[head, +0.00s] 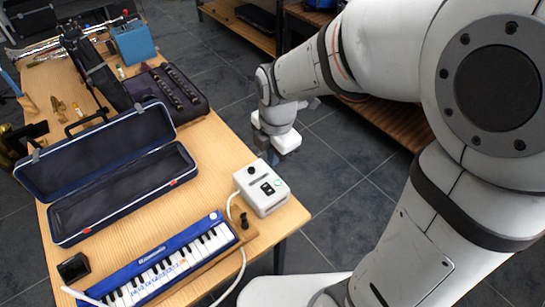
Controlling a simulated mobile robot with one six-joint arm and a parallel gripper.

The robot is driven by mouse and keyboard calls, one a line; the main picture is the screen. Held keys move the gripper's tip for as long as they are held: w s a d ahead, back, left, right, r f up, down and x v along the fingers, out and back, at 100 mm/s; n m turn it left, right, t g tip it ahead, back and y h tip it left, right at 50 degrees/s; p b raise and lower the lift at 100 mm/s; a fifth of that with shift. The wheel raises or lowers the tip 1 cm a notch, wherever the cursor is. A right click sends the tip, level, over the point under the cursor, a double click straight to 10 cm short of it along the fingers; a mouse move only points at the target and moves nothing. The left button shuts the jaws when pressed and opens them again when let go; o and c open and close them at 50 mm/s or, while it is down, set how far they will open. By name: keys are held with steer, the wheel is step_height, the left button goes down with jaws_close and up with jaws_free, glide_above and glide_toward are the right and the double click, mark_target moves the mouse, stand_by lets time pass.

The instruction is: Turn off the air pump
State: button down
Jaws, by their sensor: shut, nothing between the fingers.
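The air pump (265,200) is a small white box at the right edge of the wooden table, near the front corner. Its top has a dark round knob, a small black panel that looks like a switch, and a green mark. I cannot tell the switch's position. A pale tube runs from its left side. My gripper (287,144) is past the table's right edge, above the floor, behind and to the right of the pump and apart from it. It is shut and empty; its fingertips are hard to make out.
A blue melodica (160,262) lies in front of the pump, with a small black piece (244,221) beside it. An open, empty dark case (120,197) lies left. A clarinet case (170,88) and blue box (134,43) stand farther back. A wooden shelf unit (240,28) stands behind.

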mark_target(266, 185)
steer(key=w+b, duration=0.1)
steer(key=b, duration=0.2)
steer(key=shift+w+a, duration=0.1)
steer(key=shift+a, duration=0.25)
steer(key=f, duration=0.4)
steer(key=w+f, duration=0.1)
steer(key=f, duration=0.4)
steer(key=a+f, duration=0.1)
steer(key=f, duration=0.3)
steer(key=shift+w+f, duration=0.2)
steer(key=shift+f, duration=0.2)
